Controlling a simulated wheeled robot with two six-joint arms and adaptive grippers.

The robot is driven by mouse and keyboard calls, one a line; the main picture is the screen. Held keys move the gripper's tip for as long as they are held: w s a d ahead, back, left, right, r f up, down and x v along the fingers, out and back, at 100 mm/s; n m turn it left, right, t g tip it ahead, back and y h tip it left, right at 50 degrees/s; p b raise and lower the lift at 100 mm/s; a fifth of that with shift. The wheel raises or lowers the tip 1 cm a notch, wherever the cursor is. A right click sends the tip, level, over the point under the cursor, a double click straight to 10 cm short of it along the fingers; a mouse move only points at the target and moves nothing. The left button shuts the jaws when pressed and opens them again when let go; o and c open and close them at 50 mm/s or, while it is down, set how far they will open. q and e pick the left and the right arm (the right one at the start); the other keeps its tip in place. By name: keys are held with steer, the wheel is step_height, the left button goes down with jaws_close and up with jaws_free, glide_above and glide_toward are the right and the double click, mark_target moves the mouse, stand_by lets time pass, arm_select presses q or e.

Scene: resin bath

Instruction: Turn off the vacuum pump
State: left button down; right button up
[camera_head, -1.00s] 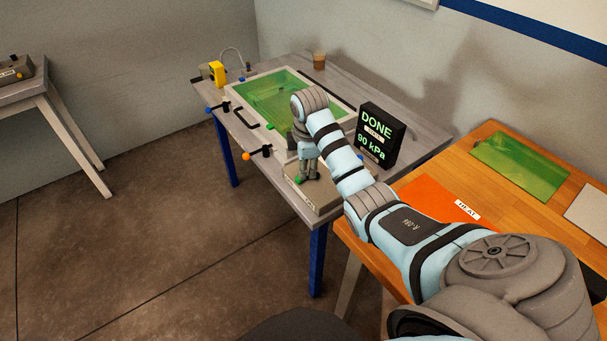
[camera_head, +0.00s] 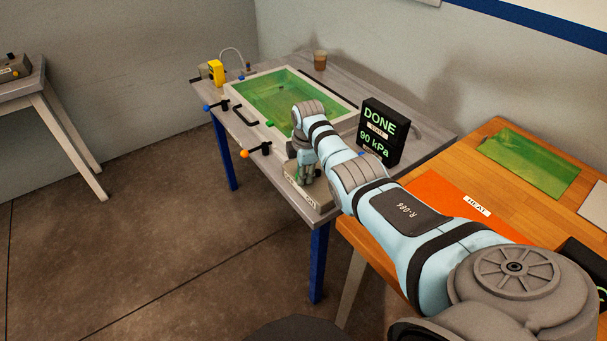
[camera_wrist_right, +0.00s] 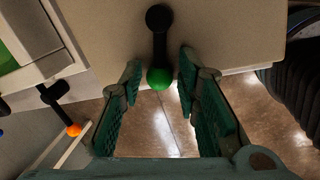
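The vacuum pump appears to be the pale box (camera_head: 322,197) at the table's front right corner, partly hidden by my right arm. In the right wrist view, a black lever (camera_wrist_right: 159,35) on a pale box ends in a green ball (camera_wrist_right: 159,78). My right gripper (camera_wrist_right: 160,98) is open, with one green-padded finger on each side of the ball and a gap on both sides. In the head view my right gripper (camera_head: 304,176) points down at the pump's front edge. A dark display (camera_head: 380,133) reads DONE and 90 kPa. My left gripper is not in view.
A framed green bath (camera_head: 294,96) lies behind the pump on the table. A blue-knobbed lever (camera_head: 215,107) and an orange-knobbed lever (camera_head: 256,150) stick out at the table's front. A brown cup (camera_head: 320,60) stands at the back. A wooden table (camera_head: 500,146) is on the right.

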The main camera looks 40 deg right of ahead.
steer(key=shift+r, duration=0.1)
steer(key=shift+c, duration=0.4)
jaws_close()
steer(key=m+b, duration=0.1)
steer(key=w+m+b, duration=0.1)
steer(key=m+b, duration=0.1)
steer(key=shift+w+d+f+b, duration=0.15)
steer(key=shift+d+f+b, duration=0.1)
steer(key=shift+f+b, duration=0.1)
steer(key=shift+r+h, duration=0.25)
steer(key=shift+h, duration=0.05)
steer(key=shift+r, duration=0.15)
steer(key=shift+o, duration=0.4)
jaws_free()
